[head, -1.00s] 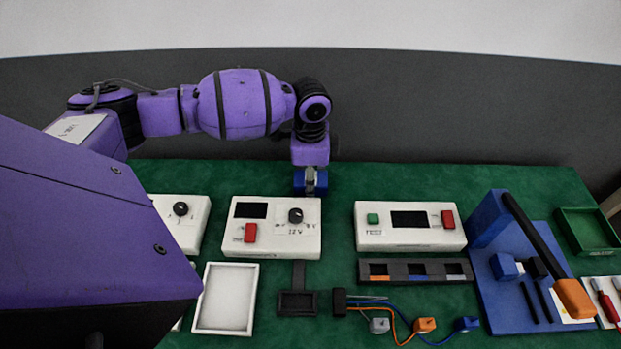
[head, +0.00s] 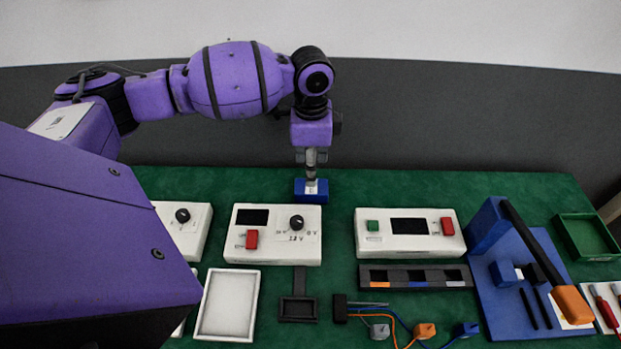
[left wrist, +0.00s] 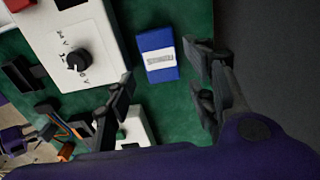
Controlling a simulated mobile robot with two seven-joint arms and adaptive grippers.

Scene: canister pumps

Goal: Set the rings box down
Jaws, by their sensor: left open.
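The rings box is a small blue box (head: 312,190) with a white label on top. It rests on the green mat behind the white unit with the black knob, and it also shows in the left wrist view (left wrist: 158,55), label up. My left gripper (head: 312,163) points down above the box. In the left wrist view its two dark fingers (left wrist: 163,75) are spread apart, one on each side of the box, with green mat visible between the box and the fingers. The gripper is empty.
The white knob unit (head: 272,252) stands just in front of the box. A white unit with a green button (head: 410,250) is to the right, a blue stand (head: 500,270) farther right. A white tray (head: 228,338) lies in front. Green mat is free right of the box.

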